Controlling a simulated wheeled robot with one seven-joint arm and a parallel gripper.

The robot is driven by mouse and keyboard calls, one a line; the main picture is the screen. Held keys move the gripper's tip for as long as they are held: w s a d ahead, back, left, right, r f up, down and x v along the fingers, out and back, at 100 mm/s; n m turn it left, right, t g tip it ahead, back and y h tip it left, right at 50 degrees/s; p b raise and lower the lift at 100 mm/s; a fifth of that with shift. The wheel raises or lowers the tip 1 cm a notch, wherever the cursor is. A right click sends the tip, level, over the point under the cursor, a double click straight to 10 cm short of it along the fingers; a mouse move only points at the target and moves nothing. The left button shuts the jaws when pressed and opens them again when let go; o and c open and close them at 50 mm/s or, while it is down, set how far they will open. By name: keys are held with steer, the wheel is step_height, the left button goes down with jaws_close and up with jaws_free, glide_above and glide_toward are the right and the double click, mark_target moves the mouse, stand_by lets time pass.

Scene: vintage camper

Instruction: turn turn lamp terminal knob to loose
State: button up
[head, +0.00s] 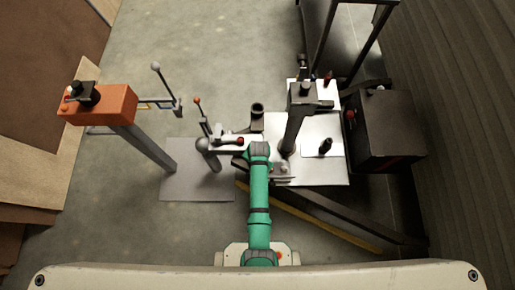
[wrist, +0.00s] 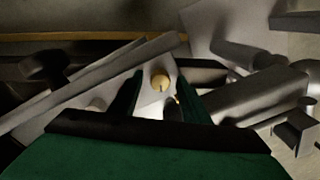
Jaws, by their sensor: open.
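A small round brass-coloured knob (wrist: 160,82) shows in the wrist view on a pale plate, a little past my fingertips and between them. It looks like the lamp terminal knob, but I cannot read any marking on it. A second small tan shape (wrist: 97,104) lies left of the left finger, partly hidden. My gripper (wrist: 158,98) is open, with its dark fingers either side of the line to the knob. Contact with the knob cannot be told. In the head view my teal arm reaches forward to the bench and hides the knob and most of the gripper.
A white bench top (head: 320,165) with dark upright fittings stands right of my arm. An orange box on a post (head: 105,103) stands at left. A dark cabinet (head: 385,125) is at right. Levers (head: 204,122) rise just left of the gripper. Open floor lies beyond.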

steer(key=shift+w, duration=0.25)
steer(key=c, duration=1)
steer(key=shift+d, duration=0.1)
steer(key=shift+c, duration=0.2)
steer(key=shift+s+d, duration=0.1)
steer(key=n, duration=0.2)
steer(key=shift+a+n, duration=0.2)
steer(key=shift+n, duration=0.1)
steer(key=shift+c, duration=0.2)
steer(key=shift+o, duration=0.2)
steer(key=shift+s+a+f+n, duration=0.1)
steer(key=shift+s+n, duration=0.1)
steer(key=shift+n, duration=0.8)
